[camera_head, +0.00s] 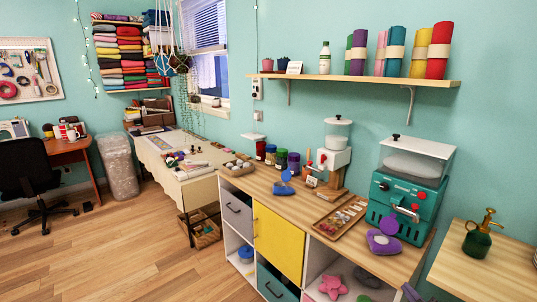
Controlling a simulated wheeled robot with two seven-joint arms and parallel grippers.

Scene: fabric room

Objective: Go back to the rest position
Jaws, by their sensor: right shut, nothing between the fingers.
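Only a small dark part at the bottom edge, right of centre, looks like my right gripper (411,292). It is shut and empty, low in front of the wooden counter (335,233). It touches nothing that I can make out, and the rest of my right arm is out of the picture. My left gripper is not in view.
The counter holds a teal machine (409,190), a white dispenser (335,150), a wooden tray (340,215) and a purple object (383,242). A pink star cushion (333,286) lies in the cubby below. A green sprayer (481,235) stands on the right table. Wooden floor (130,255) at left is free.

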